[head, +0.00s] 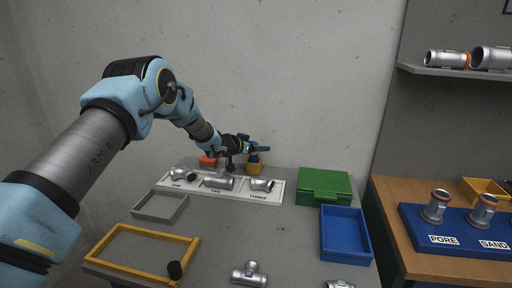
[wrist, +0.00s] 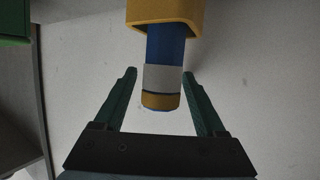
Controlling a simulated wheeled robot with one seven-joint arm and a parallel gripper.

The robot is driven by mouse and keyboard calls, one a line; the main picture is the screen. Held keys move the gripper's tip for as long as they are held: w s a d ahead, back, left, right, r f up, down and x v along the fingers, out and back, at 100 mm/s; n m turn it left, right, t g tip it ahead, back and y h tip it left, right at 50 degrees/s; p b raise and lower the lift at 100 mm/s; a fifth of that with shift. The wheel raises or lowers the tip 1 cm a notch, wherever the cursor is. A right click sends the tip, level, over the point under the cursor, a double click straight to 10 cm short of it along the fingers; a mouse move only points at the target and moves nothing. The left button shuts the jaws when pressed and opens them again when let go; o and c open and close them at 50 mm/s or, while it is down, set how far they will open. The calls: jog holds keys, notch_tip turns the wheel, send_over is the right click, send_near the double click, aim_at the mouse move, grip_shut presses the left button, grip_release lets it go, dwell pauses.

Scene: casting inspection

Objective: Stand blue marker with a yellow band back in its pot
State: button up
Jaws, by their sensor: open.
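The blue marker (wrist: 162,50) has a pale grey section and a yellow-orange band near its free end. In the wrist view its other end is inside the mouth of the yellow pot (wrist: 165,12), and it looks straight. My gripper (wrist: 160,73) is open, with one green finger on each side of the marker and a clear gap on both sides. In the head view my gripper (head: 262,149) is at the back of the table, just above the yellow pot (head: 254,167). I cannot make out the marker there.
A white labelled board (head: 220,197) with metal castings lies in front of the pot. An orange object (head: 208,161) stands to its left. A green case (head: 324,184) and blue tray (head: 345,235) are at right. A yellow frame (head: 140,235) is at front left. Mid-table is mostly clear.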

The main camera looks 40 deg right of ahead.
jog(key=b+v, duration=0.2)
jog(key=v, duration=0.8)
jog(key=shift+a+b, duration=0.4)
jog(key=shift+r, duration=0.15)
